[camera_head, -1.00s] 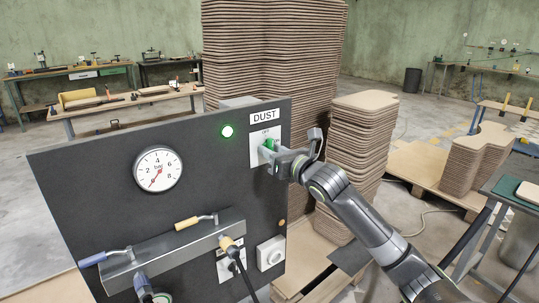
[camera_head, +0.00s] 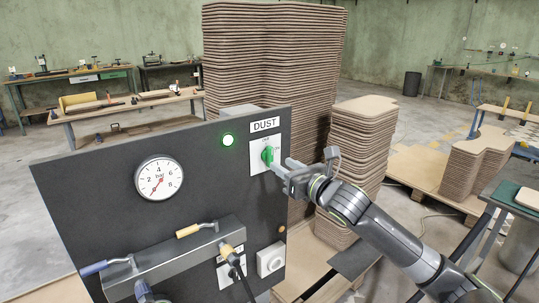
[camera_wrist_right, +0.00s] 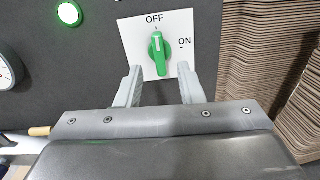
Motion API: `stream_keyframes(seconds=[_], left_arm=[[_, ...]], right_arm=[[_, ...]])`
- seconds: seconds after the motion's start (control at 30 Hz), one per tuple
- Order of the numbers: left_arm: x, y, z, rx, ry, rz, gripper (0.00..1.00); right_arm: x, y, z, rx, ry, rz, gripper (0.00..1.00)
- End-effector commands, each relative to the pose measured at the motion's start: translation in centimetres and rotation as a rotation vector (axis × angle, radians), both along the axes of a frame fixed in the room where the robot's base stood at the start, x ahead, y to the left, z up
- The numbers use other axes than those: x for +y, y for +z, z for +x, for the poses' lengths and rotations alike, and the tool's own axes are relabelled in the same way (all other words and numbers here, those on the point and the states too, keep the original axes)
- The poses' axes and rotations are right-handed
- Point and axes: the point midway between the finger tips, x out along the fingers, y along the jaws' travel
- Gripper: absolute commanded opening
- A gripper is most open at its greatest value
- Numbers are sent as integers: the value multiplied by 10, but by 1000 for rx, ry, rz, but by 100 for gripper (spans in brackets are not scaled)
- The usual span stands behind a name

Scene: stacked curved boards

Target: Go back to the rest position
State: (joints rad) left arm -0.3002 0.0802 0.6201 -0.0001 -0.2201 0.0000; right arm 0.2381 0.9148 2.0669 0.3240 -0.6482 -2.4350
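The green rotary knob (camera_head: 267,155) sits on a white plate under the DUST label on the dark panel (camera_head: 100,190). In the right wrist view the knob (camera_wrist_right: 158,58) stands upright, its white mark toward OFF. My right gripper (camera_head: 283,168) is just in front of the plate, to the right of the knob in the head view. In the wrist view its two fingers (camera_wrist_right: 160,68) are spread, with a gap on each side of the knob, and hold nothing. My left gripper is not in view.
A lit green lamp (camera_head: 228,140) and a pressure gauge (camera_head: 159,178) are on the panel. Lever valves on a grey manifold (camera_head: 175,258) stick out below. Stacks of curved boards (camera_head: 362,140) stand close behind my right arm. Open floor (camera_head: 425,115) lies farther back.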

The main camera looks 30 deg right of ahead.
Motion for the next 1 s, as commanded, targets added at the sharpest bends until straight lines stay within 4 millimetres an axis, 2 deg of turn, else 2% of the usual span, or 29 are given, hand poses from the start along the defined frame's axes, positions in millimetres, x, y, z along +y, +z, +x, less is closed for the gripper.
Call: stream_keyframes(seconds=[0.2, 0.77, 0.87, 0.97, 1.0], left_arm=[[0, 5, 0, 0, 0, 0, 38], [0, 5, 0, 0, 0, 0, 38], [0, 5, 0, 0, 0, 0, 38], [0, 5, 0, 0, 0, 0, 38], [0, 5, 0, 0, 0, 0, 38]], right_arm=[[-1, 0, -15, 1, 0, -2, 35], [-3, -4, -14, 8, -6, 17, 35], [-17, -27, -8, 44, -39, 115, 35], [-43, -77, 0, 114, -117, 315, 35], [-54, -103, 2, 146, -158, 416, 35]])
